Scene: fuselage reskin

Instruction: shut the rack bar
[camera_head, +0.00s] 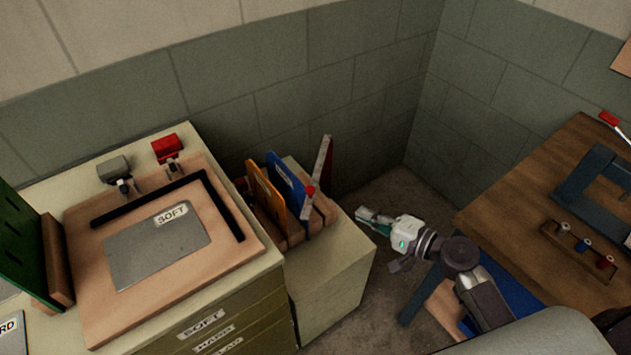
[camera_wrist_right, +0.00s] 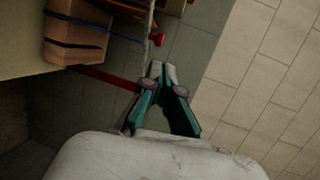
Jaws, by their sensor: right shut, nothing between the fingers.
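The rack (camera_head: 293,233) is a wooden holder on the low cabinet, with an orange panel (camera_head: 264,190) and a blue panel (camera_head: 285,180) standing in it. The rack bar (camera_head: 318,172) is a pale bar at the rack's right end, slanting up, with a red knob (camera_head: 310,190) on it. In the right wrist view, the rack's wooden end (camera_wrist_right: 78,38) is at upper left, and a thin pale bar (camera_wrist_right: 149,25) shows beyond the fingertips. My right gripper (camera_head: 360,216) is shut and empty, right of the rack and apart from it; it also shows in the right wrist view (camera_wrist_right: 162,68).
The cabinet top at left holds a wooden board (camera_head: 90,300) with a grey SOFT sheet (camera_head: 160,245) and clamps. A wooden table (camera_head: 520,190) with a small peg block (camera_head: 580,248) stands at right. Floor is open between; walls close the back.

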